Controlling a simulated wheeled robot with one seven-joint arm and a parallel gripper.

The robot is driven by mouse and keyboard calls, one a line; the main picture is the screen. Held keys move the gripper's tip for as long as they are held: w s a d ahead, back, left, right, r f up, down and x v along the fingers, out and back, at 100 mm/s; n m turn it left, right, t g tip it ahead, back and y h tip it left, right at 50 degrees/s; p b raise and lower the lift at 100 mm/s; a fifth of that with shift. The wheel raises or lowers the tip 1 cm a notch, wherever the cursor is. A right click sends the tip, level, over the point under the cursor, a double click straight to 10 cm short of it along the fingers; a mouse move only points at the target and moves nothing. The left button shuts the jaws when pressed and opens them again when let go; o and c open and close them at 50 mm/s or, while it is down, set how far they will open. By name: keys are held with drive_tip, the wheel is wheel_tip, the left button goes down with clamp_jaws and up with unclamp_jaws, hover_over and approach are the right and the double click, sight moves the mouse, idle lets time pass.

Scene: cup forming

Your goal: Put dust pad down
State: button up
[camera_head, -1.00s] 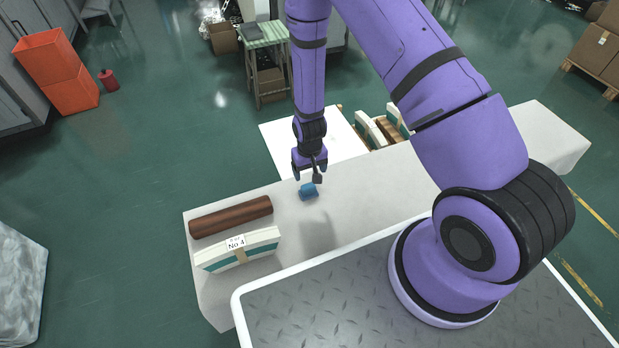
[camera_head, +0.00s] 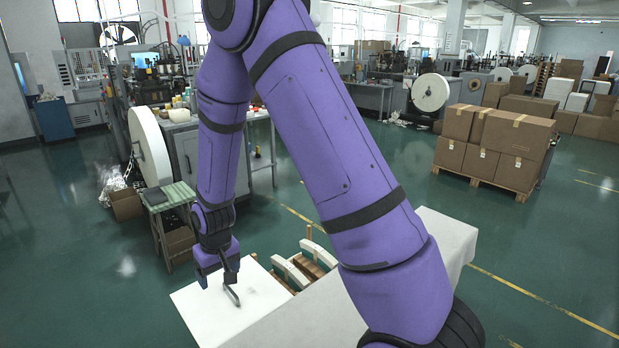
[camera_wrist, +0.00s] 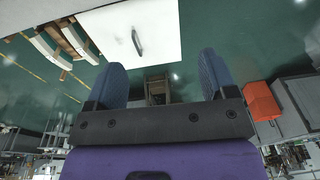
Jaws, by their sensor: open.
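A flat white board (camera_head: 190,300) with a dark handle (camera_head: 232,296) seems to be the dust pad. It lies level beside the long pale table (camera_head: 330,315). In the wrist view the board (camera_wrist: 110,30) is at the top, with the handle (camera_wrist: 137,42) standing on it. My gripper (camera_head: 218,284) is close to the handle in the head view. In the wrist view my gripper (camera_wrist: 162,72) has its two blue fingers wide apart, with nothing between them. The handle appears beyond the fingertips, not held. What lies under the board is hidden.
White curved pieces (camera_head: 290,272) with brown parts are right of the board. A small green-topped stand (camera_head: 168,197) and a large white roll (camera_head: 150,145) are behind to the left. Stacked cartons (camera_head: 495,140) stand farther right. Green floor at the left is open.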

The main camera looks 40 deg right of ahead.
drive_tip(key=s+d+r+t, duration=0.15)
drive_tip(key=s+r, duration=0.35)
drive_tip(key=r, duration=0.7)
drive_tip(key=s+d+r+t, duration=0.15)
drive_tip(key=s+r, duration=0.35)
drive_tip(key=r, duration=0.6)
drive_tip(key=s+d+r, duration=0.1)
drive_tip(key=s+r, duration=0.4)
drive_tip(key=s, duration=0.3)
drive_tip(key=s+d+r, duration=0.1)
drive_tip(key=s+r, duration=0.4)
drive_tip(key=s, duration=0.4)
drive_tip(key=shift+d+t, duration=0.4)
drive_tip(key=shift+r, duration=0.1)
